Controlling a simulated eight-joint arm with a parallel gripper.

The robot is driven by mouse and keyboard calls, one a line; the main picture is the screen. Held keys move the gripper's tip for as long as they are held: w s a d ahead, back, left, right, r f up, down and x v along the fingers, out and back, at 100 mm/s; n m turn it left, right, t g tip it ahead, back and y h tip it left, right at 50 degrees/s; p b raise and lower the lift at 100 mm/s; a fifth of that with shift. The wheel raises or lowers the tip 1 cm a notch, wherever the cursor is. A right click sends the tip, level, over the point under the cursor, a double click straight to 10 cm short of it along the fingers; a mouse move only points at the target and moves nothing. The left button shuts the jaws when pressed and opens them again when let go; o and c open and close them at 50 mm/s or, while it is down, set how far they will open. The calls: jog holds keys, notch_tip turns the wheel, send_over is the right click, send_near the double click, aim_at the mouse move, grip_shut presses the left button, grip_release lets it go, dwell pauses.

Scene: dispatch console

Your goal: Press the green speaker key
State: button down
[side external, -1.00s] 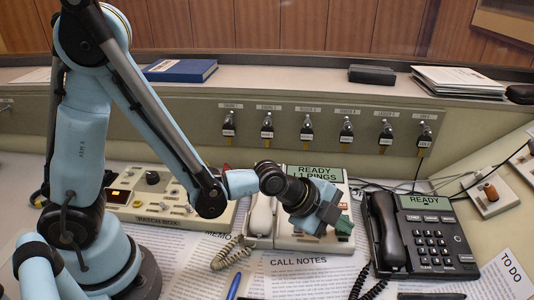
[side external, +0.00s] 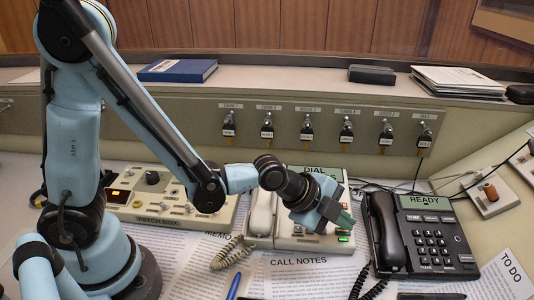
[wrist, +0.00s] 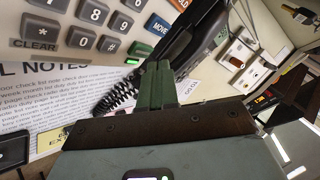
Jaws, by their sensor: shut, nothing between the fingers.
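The white desk phone (side external: 290,243) stands at the centre of the side view, its screen (side external: 320,171) partly hidden by my gripper and showing "DIAL". The green speaker key (wrist: 139,48) shows in the wrist view at the keypad's edge, with a lit green light (wrist: 131,61) beside it. A bright green light also shows on the phone in the side view. My gripper (side external: 346,219) is shut and empty, tilted down over the phone's right side. In the wrist view its green fingertips (wrist: 158,64) are close to the key; I cannot tell whether they touch it.
A black phone (side external: 425,235) with a "READY" screen stands to the right. A patch box (side external: 160,213) is at the left. Cables lie behind the phones, and hanging plugs line the panel. Papers (side external: 300,275) and a blue pen (side external: 233,287) lie in front.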

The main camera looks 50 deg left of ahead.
jog(key=shift+r, duration=0.1)
jog(key=shift+s+d+r, duration=0.15)
jog(key=shift+r, duration=1.05)
jog(key=shift+s+d+r, duration=0.1)
jog(key=shift+d+r, duration=0.05)
jog(key=shift+r, duration=1.05)
